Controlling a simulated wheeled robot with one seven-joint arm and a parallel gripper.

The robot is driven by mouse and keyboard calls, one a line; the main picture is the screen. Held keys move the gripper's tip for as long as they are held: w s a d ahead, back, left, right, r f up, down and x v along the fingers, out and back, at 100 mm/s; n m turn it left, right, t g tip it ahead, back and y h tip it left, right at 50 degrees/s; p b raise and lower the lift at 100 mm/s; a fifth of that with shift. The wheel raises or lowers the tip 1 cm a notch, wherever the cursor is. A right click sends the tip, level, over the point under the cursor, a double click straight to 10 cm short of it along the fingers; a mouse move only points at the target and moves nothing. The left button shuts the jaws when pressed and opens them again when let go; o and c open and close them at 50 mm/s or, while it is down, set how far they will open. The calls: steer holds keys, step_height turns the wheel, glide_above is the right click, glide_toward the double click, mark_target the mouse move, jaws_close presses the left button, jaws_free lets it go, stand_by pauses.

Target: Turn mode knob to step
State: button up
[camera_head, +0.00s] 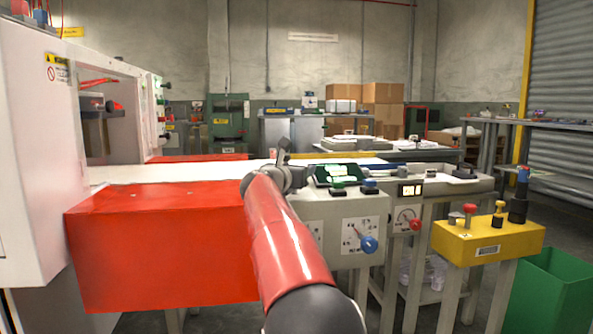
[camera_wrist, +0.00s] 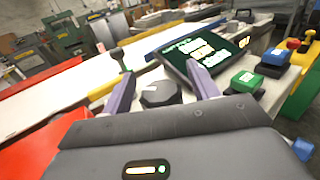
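In the wrist view a dark grey round knob (camera_wrist: 160,93) stands on the light machine top, between and just below my fingers. I take it for the mode knob; its labels cannot be read. My gripper (camera_wrist: 160,70) is open, with one purple finger on each side of the knob. I cannot tell whether either finger touches it. In the head view my gripper (camera_head: 287,172) is over the panel's left end, and the knob is hidden there. A tilted dark screen (camera_wrist: 208,54) with green text and a yellow line stands behind the knob; it also shows in the head view (camera_head: 322,176).
A green button (camera_wrist: 246,80) and a blue button (camera_wrist: 277,56) sit right of the screen. The front panel has a blue knob (camera_head: 369,244). A red knob (camera_head: 415,224) is further right. A yellow box (camera_head: 488,243) with several buttons stands at right. A red box (camera_head: 160,245) fills the left.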

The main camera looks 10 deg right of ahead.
steer(key=b+v, duration=0.1)
steer(key=v, duration=0.6)
steer(key=shift+s+a+f+b, duration=0.1)
steer(key=shift+s+a+b, duration=0.15)
steer(key=shift+s+b, duration=0.1)
